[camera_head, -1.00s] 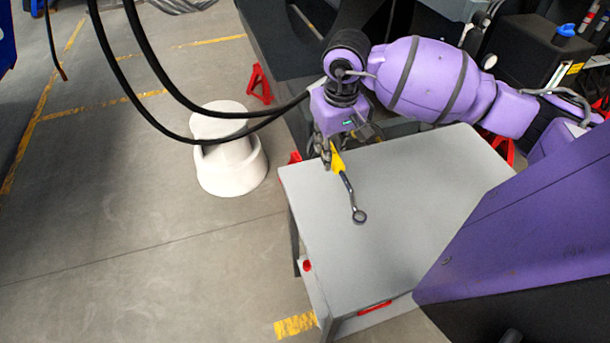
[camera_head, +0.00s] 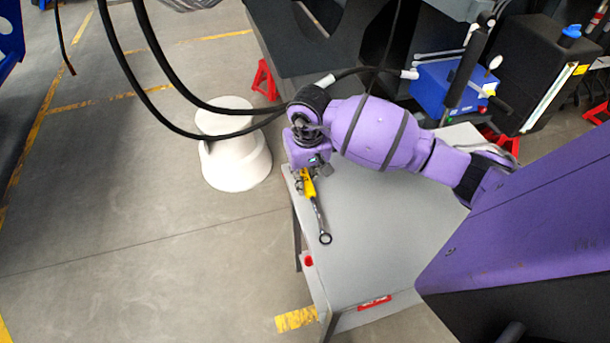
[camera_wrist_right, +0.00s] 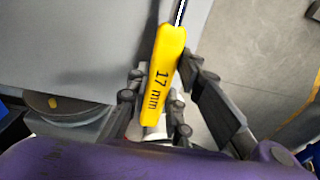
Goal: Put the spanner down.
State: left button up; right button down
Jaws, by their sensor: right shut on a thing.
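The spanner (camera_head: 318,214) has a yellow handle marked 17 mm and a dark metal shaft with a ring end. My right gripper (camera_head: 302,187) is shut on the yellow handle, above the left part of the grey tabletop (camera_head: 375,225). The ring end points toward the front of the table; I cannot tell whether it touches the surface. In the right wrist view the yellow handle (camera_wrist_right: 162,80) sits between the fingers (camera_wrist_right: 160,88), with the shaft running off the top edge. My left gripper is not in view.
A white round stool-like object (camera_head: 235,160) stands on the floor left of the table. Black hoses (camera_head: 165,80) hang at upper left. A blue box (camera_head: 447,88) and a black case (camera_head: 540,75) are at the back right. The tabletop's front and middle are clear.

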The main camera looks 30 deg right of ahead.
jog(key=shift+f, duration=0.2)
jog(key=c, duration=1.6)
grip_release()
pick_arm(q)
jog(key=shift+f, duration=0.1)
pick_arm(e)
jog(key=shift+o, duration=0.2)
jog(key=shift+r, duration=0.15)
jog(key=shift+r, duration=0.35)
notch_tip(320, 180, up, 11)
jog(key=s, duration=0.1)
jog(key=shift+s+a+r, duration=0.15)
jog(key=shift+r, duration=0.05)
